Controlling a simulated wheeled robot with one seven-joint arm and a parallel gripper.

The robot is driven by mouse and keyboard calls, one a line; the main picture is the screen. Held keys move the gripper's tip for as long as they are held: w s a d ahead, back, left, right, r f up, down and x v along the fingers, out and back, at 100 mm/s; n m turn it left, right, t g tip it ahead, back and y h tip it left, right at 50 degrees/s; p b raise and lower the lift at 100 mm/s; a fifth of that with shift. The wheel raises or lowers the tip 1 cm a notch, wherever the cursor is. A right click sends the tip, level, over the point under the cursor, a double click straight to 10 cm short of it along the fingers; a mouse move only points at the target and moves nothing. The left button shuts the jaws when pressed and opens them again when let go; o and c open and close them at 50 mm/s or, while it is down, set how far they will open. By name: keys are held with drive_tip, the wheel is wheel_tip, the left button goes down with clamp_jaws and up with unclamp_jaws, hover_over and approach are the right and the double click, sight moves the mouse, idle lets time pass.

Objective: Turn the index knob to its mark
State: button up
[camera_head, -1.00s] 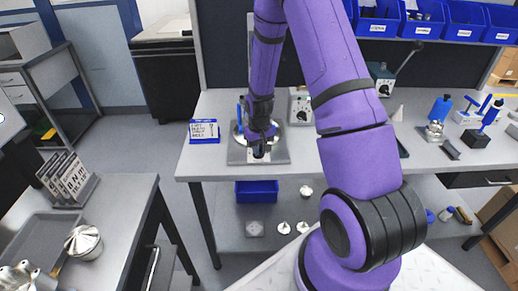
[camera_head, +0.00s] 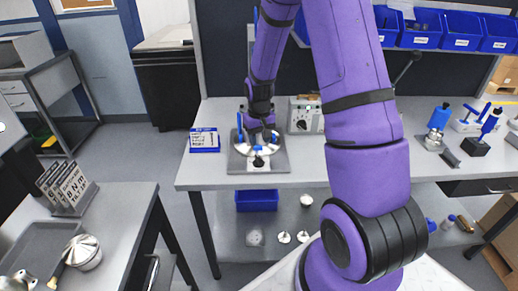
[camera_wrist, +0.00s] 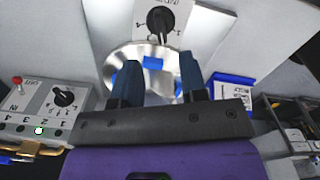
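A black index knob (camera_head: 258,162) sits on the front of a grey fixture plate (camera_head: 279,167), before a round shiny metal housing (camera_head: 240,148). In the wrist view the knob (camera_wrist: 160,20) is at the top, with a white pointer line and printed digits around it; its exact setting is hard to read. My gripper (camera_head: 261,136) is over the housing, behind the knob and apart from it. In the wrist view my gripper's (camera_wrist: 159,68) two dark fingers are spread with nothing held between them; the housing (camera_wrist: 113,64) and its blue parts show beyond.
A grey control box (camera_head: 306,115) with a dial stands behind right; its dial (camera_wrist: 64,97) shows in the wrist view. A blue-edged card (camera_head: 204,140) lies left of the plate. Blue-handled tools (camera_head: 489,117) stand at the right. The bench front between is mostly clear.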

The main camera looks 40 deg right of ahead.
drive_tip(key=shift+r, duration=1.1)
